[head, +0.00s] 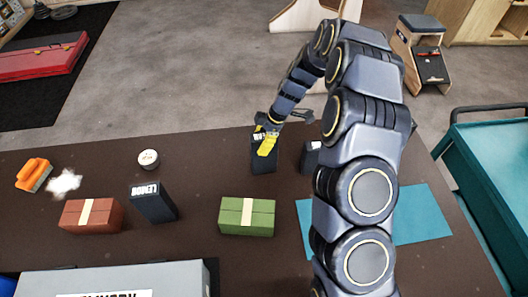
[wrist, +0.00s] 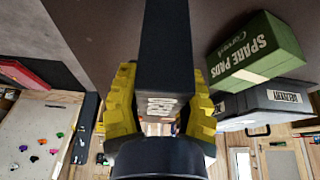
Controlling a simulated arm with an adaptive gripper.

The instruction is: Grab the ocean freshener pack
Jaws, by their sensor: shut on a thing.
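My gripper (head: 266,143), with yellow fingers, is at the far middle of the table. It is shut on a dark box-shaped pack (head: 262,165) with white lettering, partly covered by the fingers. In the wrist view the pack (wrist: 166,50) stands between the two yellow fingers (wrist: 160,100), one on each side. Its lettering there is too small and turned to read, so I cannot confirm the ocean scent. Whether it touches the table is unclear. A similar dark pack (head: 311,160) is to the right, partly hidden by my arm. Another, apparently lettered "LEMON" (head: 153,205), is to the left.
The brown table (head: 190,245) also holds a green box (head: 234,217), a red-brown box (head: 80,216), a small round tin (head: 148,159), an orange brush (head: 33,174) and a white clump (head: 64,184). A teal mat (head: 420,213) lies right. A grey case (head: 110,279) is in front.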

